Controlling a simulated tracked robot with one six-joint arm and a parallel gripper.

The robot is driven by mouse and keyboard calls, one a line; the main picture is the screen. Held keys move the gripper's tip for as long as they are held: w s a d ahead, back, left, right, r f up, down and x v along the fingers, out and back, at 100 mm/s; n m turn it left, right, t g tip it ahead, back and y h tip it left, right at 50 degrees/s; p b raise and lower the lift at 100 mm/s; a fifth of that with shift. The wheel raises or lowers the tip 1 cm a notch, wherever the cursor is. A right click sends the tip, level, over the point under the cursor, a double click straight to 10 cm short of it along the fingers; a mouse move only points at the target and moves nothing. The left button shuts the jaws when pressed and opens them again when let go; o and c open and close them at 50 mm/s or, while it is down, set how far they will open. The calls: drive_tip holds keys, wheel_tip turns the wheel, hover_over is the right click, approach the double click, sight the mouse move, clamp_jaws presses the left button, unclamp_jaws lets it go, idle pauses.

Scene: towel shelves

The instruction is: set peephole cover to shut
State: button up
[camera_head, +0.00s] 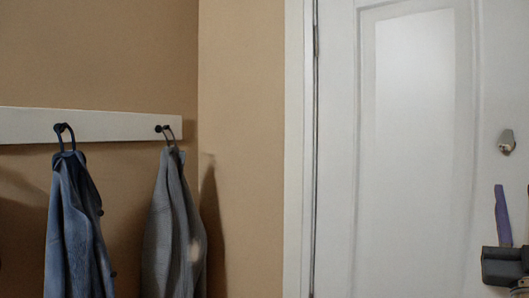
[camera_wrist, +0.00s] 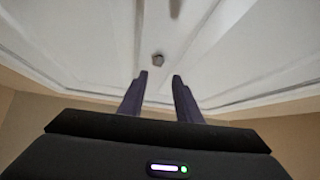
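The peephole cover (camera_head: 507,141) is a small metallic fitting on the white door (camera_head: 415,150), near the right edge of the head view. It also shows in the wrist view (camera_wrist: 158,58), beyond my fingertips. It is too small to tell whether the cover is open or shut. My gripper (camera_head: 515,188) is at the lower right of the head view, below the cover in the picture, and partly cut off by the edge. In the wrist view my gripper (camera_wrist: 159,76) has its two purple fingers apart with nothing between them. The fingers do not appear to touch the cover.
A white rail (camera_head: 95,126) on the tan wall at left carries a blue towel (camera_head: 75,225) and a grey towel (camera_head: 173,225) on hooks. A dark fitting (camera_wrist: 175,8) shows at the top of the wrist view. The door's front looks clear around the cover.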

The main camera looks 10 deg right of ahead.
sight(506, 150)
drive_tip(key=x, duration=1)
drive_tip(key=shift+f, duration=0.1)
drive_tip(key=shift+c, duration=0.7)
clamp_jaws()
